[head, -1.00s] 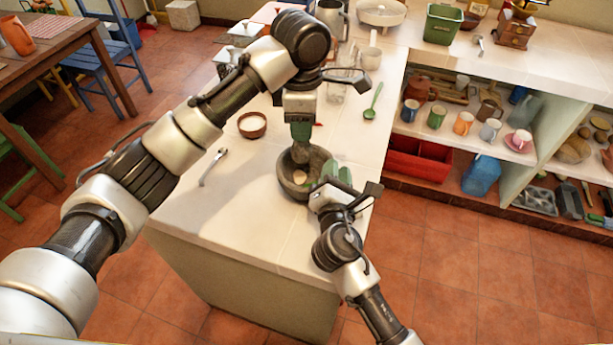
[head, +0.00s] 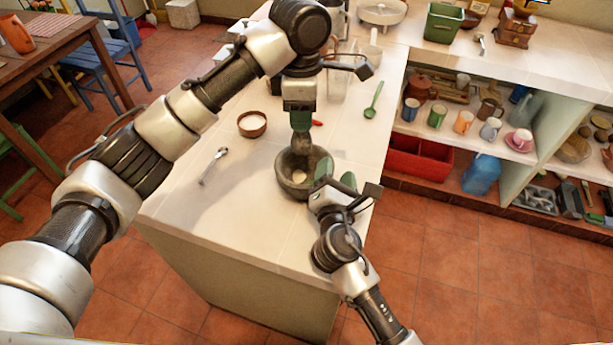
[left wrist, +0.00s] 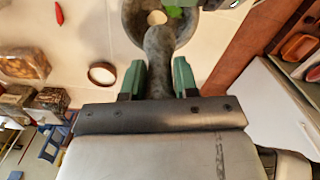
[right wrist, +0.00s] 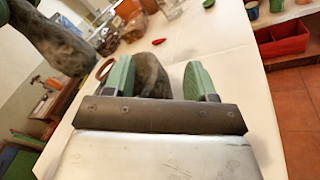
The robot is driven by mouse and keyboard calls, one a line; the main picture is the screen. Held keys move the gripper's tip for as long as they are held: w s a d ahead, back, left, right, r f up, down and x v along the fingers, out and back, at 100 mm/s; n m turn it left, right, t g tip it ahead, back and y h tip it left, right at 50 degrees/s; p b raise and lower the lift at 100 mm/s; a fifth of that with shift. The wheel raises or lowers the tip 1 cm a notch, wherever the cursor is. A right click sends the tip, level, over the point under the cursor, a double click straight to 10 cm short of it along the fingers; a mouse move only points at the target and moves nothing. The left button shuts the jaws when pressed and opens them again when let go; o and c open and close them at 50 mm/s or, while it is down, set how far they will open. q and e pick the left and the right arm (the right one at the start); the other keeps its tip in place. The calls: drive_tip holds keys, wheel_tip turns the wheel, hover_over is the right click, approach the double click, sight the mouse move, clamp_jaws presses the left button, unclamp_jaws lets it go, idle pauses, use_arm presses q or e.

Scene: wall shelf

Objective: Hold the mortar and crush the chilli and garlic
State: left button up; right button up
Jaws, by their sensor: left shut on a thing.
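The grey stone mortar (head: 288,184) stands upright on the white counter, with a pale piece like garlic (head: 299,176) inside. My left gripper (head: 301,122) is above it, shut on the grey stone pestle (left wrist: 160,68), which points down over the bowl. A red chilli (left wrist: 59,13) lies on the counter. My right gripper (head: 336,175) is open at the mortar's near right side; part of the mortar wall (right wrist: 150,77) shows between its fingers.
A brown bowl (head: 252,125) and a metal utensil (head: 214,165) lie left of the mortar. A green spoon (head: 373,103) lies behind on the right. Shelves with cups (head: 463,123) and a red bin (head: 418,160) are to the right. The near end of the counter is clear.

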drive_tip(key=shift+s+a+f, duration=0.15)
drive_tip(key=shift+f, duration=0.15)
use_arm(q)
drive_tip(key=shift+w, duration=0.1)
use_arm(e)
drive_tip(key=s, duration=1.1)
drive_tip(key=shift+s+a+r, duration=0.1)
drive_tip(key=shift+s+r, duration=0.15)
drive_tip(key=shift+s, duration=0.1)
use_arm(q)
drive_tip(key=shift+f, duration=0.1)
use_arm(e)
drive_tip(key=shift+s, duration=0.1)
